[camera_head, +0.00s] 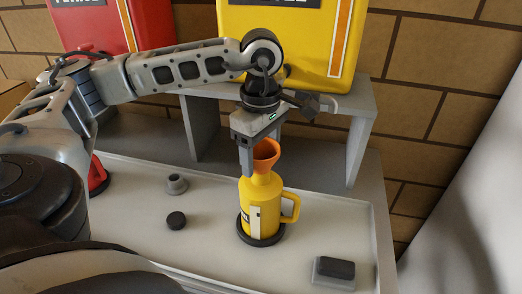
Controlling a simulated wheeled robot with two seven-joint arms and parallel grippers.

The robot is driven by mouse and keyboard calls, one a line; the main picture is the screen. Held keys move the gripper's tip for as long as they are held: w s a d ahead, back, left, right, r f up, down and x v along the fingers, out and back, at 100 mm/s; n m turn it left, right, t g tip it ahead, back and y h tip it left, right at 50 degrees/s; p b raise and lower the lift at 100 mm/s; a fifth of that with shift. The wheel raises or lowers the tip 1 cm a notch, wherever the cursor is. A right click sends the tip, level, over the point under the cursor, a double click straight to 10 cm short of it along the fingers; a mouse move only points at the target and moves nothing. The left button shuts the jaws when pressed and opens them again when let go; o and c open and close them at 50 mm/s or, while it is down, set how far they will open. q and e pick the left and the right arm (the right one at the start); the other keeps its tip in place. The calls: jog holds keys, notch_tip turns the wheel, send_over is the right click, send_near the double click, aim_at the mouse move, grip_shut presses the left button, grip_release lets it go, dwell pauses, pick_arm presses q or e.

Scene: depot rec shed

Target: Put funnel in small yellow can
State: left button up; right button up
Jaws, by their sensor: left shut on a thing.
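The orange funnel (267,152) is upright, with its wide mouth facing up. It is directly over the neck of the small yellow can (259,205). Its lower end meets the can's opening in the picture; I cannot tell how far the spout is inside. The can has a handle on its right and stands upright on a round dark base (262,240). My left gripper (250,160) points down and is shut on the funnel at its left side. Its fingers partly hide the funnel. My right gripper is not in view.
A grey shelf (362,110) stands behind the can, carrying a large yellow can (290,50) and a large red can (145,25). A grey cap (176,183), a black disc (176,220) and a black-topped block (335,270) lie on the pale tray (320,215). A small red object (97,176) is at left.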

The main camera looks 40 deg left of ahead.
pick_arm(q)
jog(key=o, duration=0.7)
jog(key=shift+r+p, duration=2.8)
jog(key=shift+r, duration=2.65)
